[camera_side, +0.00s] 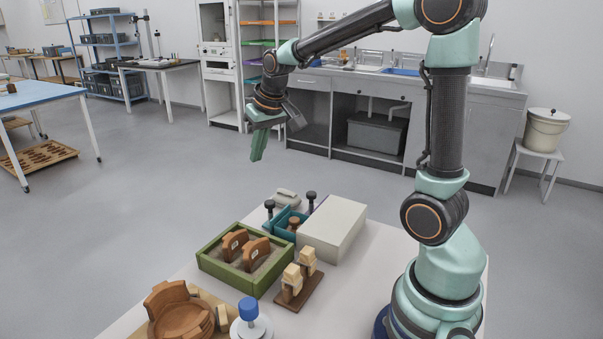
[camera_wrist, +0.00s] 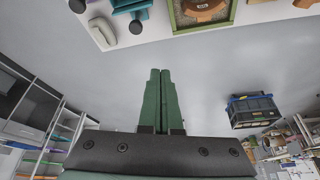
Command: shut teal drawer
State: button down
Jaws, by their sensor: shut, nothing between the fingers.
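The teal drawer (camera_side: 279,217) sticks out from the left side of the white cabinet (camera_side: 345,218) on the table. A dark knob (camera_side: 269,205) stands at its outer end, and a brown piece (camera_side: 293,223) shows in it. In the wrist view, part of the teal drawer (camera_wrist: 130,5) shows at the top edge, cut off by the frame. My gripper (camera_side: 257,155) hangs in the air beyond the table's far edge, above floor level and apart from the drawer. Its green fingers (camera_wrist: 160,75) are together and empty.
A second dark knob (camera_side: 311,196) stands by the cabinet's far side. A grey-beige object (camera_side: 287,197) lies beyond the drawer. A green sand tray (camera_side: 225,266) with brown sherds sits close in front. A wooden stand (camera_side: 300,290) and a brown bowl (camera_side: 180,315) are nearer.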

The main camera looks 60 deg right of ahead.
jog(key=w+d+f+m, duration=0.2)
jog(key=w+d+f, duration=0.2)
jog(key=d+f, duration=0.25)
notch_tip(320, 180, down, 9)
jog(key=shift+d+g, duration=0.3)
jog(key=shift+d, duration=0.05)
dwell(0.4)
jog(key=shift+h, duration=0.3)
jog(key=s, duration=0.8)
jog(key=shift+s+f, duration=0.1)
jog(key=shift+s, duration=0.05)
